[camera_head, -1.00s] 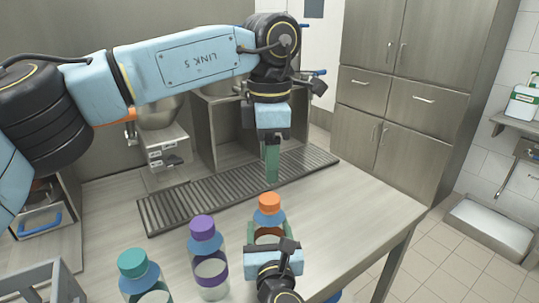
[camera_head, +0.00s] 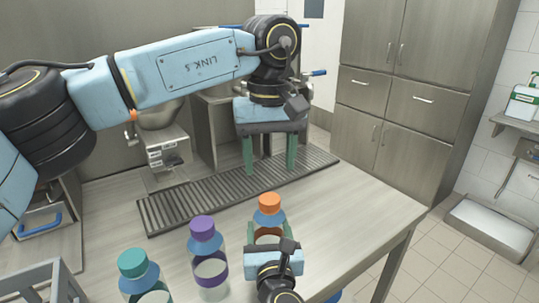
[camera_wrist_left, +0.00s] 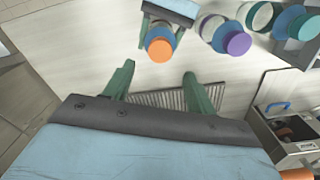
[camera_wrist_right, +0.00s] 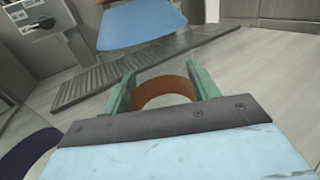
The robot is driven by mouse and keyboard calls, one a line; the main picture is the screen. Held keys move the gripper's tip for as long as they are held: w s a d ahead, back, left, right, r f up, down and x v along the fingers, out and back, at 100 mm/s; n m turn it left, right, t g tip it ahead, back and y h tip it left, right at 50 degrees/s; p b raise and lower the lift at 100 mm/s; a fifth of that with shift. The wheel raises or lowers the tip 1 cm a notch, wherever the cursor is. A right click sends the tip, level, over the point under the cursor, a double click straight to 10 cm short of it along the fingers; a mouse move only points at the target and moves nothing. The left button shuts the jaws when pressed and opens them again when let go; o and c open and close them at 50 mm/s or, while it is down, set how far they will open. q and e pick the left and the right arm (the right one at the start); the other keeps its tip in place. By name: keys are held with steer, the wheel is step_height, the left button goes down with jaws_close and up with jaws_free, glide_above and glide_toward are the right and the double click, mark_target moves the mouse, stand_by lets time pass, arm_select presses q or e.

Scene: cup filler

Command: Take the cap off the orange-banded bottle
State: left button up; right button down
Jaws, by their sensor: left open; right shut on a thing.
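The orange-banded bottle (camera_head: 269,217) stands on the counter with its orange cap (camera_head: 269,201) on top. My right gripper (camera_head: 268,236) is shut on the bottle's body, around the orange band (camera_wrist_right: 166,92) in the right wrist view. My left gripper (camera_head: 269,164) is open and empty, fingers pointing down, above and behind the bottle over the drain grate. In the left wrist view the orange cap (camera_wrist_left: 160,48) lies beyond the spread fingers of my left gripper (camera_wrist_left: 159,84), apart from them.
A purple-capped bottle (camera_head: 206,246) stands just left of the orange one, and a teal-capped bottle (camera_head: 138,272) further left. A slatted drain grate (camera_head: 190,203) lies behind them. Bare counter (camera_head: 375,207) is free at the right.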

mark_target(270, 198)
arm_select(q)
step_height(270, 198, down, 8)
steer(key=shift+r, duration=0.1)
stand_by(0.4)
